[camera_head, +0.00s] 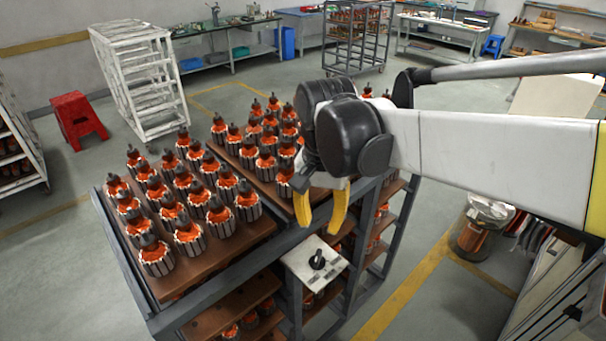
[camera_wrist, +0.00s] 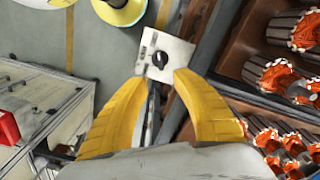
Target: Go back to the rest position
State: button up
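My gripper (camera_head: 321,212) has two yellow fingers, spread apart with nothing between them. It hangs above the front right part of a metal rack, over a small white plate with a black knob (camera_head: 317,261). In the wrist view, the open fingers of my gripper (camera_wrist: 158,95) frame the white plate (camera_wrist: 174,42) beyond their tips, with a visible gap. My arm reaches in from the right of the head view.
The rack (camera_head: 262,250) holds trays of armatures (camera_head: 157,256) with orange windings, close beside my gripper. A glass-like bin (camera_head: 472,236) stands right of the rack. A white shelf cart (camera_head: 145,85) and a red stool (camera_head: 77,118) stand at the back left. Floor shows between.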

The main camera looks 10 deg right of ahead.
jog(key=shift+r, duration=0.25)
jog(key=s+d+f+n+t+b, duration=0.2)
jog(key=s+d+f+t+b, duration=0.1)
jog(key=f+b, duration=0.6)
jog(key=s+d+f+n+t+b, duration=0.3)
jog(key=s+d+f+t+b, duration=0.1)
jog(key=f+b, duration=0.5)
jog(key=shift+s+d+f, duration=0.35)
jog(key=shift+s+d, duration=0.3)
jog(key=shift+d, duration=0.2)
